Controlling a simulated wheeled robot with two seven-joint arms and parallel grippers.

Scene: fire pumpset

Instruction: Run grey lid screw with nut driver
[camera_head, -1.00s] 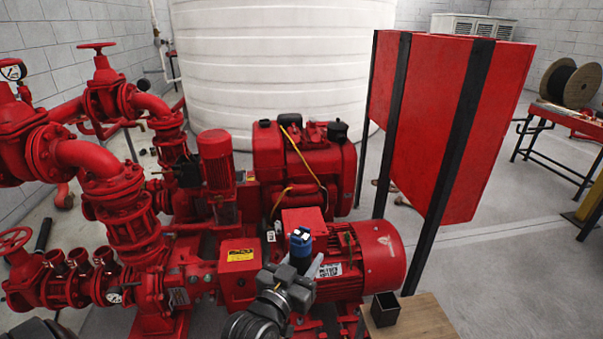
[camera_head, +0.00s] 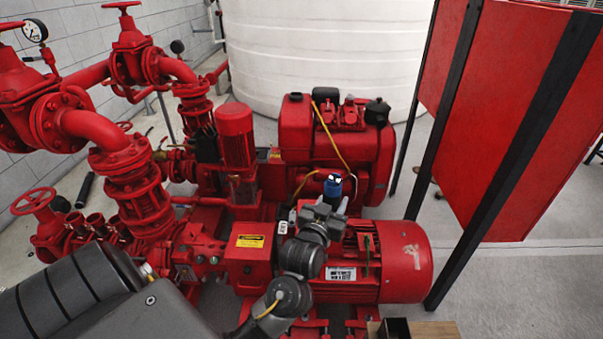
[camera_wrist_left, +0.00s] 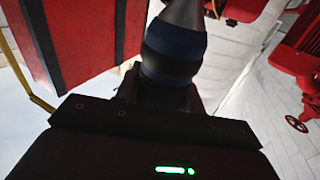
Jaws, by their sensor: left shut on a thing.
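My left gripper (camera_head: 335,203) is shut on the nut driver (camera_head: 333,185), whose blue handle shows above the fingers over the red motor (camera_head: 385,262). In the left wrist view the nut driver's dark blue and black handle (camera_wrist_left: 172,50) stands out from the jaws, with a greyer part beyond it at the top edge. I cannot make out the driver's tip. I cannot make out the grey lid or its screw; the gripper and wrist cover part of the motor's top. My right gripper is not in view.
A red engine (camera_head: 335,145) stands behind the motor. Red pipes and valves (camera_head: 130,165) fill the left. A red panel on dark posts (camera_head: 520,110) rises at the right. A dark open box (camera_head: 394,329) is on a wooden surface at the bottom edge. Open floor lies at the right.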

